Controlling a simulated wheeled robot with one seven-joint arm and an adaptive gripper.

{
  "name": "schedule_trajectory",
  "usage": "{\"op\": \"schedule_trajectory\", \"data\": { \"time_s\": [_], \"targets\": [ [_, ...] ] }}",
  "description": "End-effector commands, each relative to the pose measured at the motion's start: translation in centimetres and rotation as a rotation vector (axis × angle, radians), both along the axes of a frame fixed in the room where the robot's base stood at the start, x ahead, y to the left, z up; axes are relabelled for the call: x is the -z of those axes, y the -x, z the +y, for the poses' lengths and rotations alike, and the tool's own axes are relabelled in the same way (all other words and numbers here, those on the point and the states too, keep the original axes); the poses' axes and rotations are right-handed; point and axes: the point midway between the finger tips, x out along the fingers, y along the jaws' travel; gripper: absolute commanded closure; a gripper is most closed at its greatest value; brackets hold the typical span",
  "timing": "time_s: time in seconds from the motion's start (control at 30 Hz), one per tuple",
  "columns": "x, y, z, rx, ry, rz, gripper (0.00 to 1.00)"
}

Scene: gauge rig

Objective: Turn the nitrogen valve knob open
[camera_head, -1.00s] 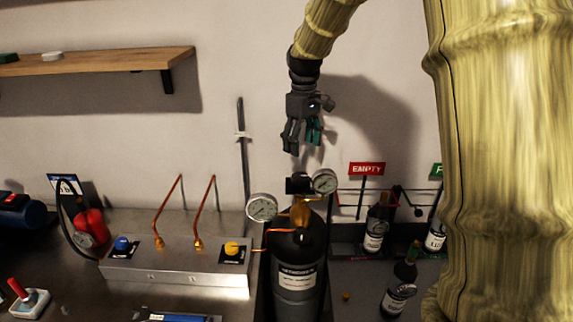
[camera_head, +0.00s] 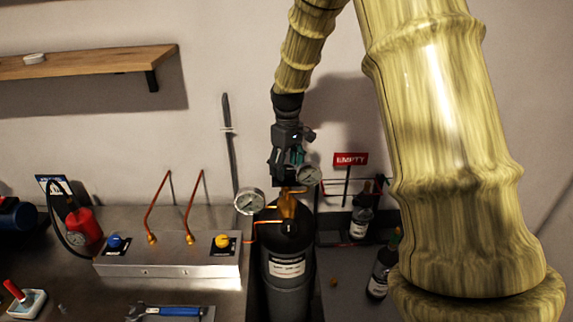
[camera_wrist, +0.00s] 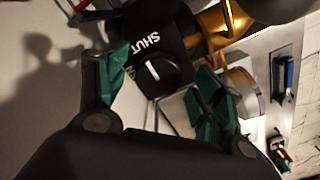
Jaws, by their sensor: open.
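The nitrogen valve knob (camera_wrist: 166,72) is black with a white pointer line, next to a black plate (camera_wrist: 143,35) reading SHUT, in the wrist view. It sits by the brass regulator (camera_head: 287,206) on top of the dark gas cylinder (camera_head: 287,285). My gripper (camera_head: 285,174) is at the valve in the head view and hides most of the knob there. In the wrist view my gripper (camera_wrist: 158,88) is open, one finger left of the knob and one to its right. I cannot tell whether either finger touches it.
Two round gauges flank the regulator, the left gauge (camera_head: 250,201) and the right gauge (camera_head: 308,175). A metal box (camera_head: 170,262) with a blue knob (camera_head: 116,243), a yellow knob (camera_head: 222,242) and copper pipes stands left. Bottles (camera_head: 361,224) and an EMPTY sign (camera_head: 350,159) are right.

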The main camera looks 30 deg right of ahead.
Motion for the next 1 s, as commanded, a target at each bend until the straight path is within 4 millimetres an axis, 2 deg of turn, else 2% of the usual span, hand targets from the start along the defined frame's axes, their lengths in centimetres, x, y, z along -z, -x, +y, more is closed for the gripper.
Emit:
{"op": "schedule_trajectory", "data": {
  "time_s": [0.3,0.5,0.57,1.0],
  "targets": [
    [0.26,0.01,0.02,0.0,0.0,0.0,0.33],
    [0.25,0.01,0.02,0.0,0.0,0.0,0.69],
    [0.25,0.01,0.03,-0.001,0.0,0.0,0.78],
    [0.2,-0.1,0.13,-0.08,-0.001,-0.001,0.78]
  ]
}}
